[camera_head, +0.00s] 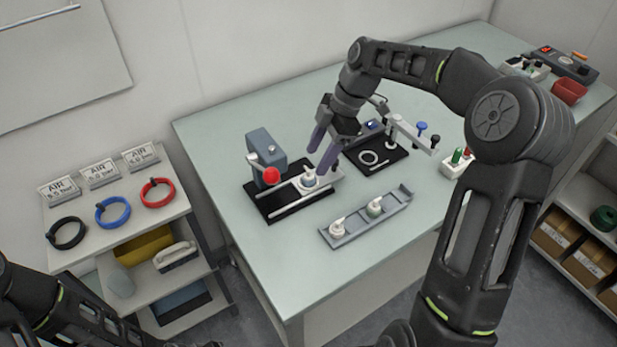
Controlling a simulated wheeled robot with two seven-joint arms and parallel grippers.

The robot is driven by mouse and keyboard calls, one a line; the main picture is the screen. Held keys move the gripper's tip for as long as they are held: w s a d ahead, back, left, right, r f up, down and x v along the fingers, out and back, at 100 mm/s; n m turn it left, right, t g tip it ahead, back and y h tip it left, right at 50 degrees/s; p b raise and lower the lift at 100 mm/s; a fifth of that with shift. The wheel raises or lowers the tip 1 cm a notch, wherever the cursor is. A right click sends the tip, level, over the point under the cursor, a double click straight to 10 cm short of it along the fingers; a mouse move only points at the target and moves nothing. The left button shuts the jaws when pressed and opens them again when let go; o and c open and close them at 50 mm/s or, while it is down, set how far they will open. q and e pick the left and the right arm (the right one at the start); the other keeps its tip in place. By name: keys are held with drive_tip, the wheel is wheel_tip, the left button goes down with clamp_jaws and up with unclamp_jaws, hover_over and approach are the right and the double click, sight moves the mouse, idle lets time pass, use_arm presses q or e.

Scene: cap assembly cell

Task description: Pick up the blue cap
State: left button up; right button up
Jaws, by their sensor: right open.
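My right gripper (317,162) is open, its two purple-grey fingers pointing down over the press fixture (292,202). A white round part (309,179) sits on that fixture, just below the fingertips. A small blue piece (374,124) shows on the black mat with a ring, behind and right of the gripper. A blue round-topped piece (421,127) stands upright by a grey bar further right. I cannot tell which of these blue pieces is the cap. Nothing is clearly seen between the fingers. Part of my left arm shows at the lower left; its gripper is out of view.
A grey tray (358,230) with two white-topped parts lies at the table's front. A press with a red knob (272,175) stands left of my right gripper. A white block with green and red pieces (452,169) is at right. The table's front left is clear.

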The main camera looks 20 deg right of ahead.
sight(311, 174)
drive_tip(key=shift+a+f+p, duration=0.3)
drive_tip(key=shift+f+p, duration=0.05)
drive_tip(key=shift+f, duration=0.15)
drive_tip(key=p+x, duration=0.1)
drive_tip(key=x, duration=0.3)
idle(0.4)
drive_tip(key=c, duration=1)
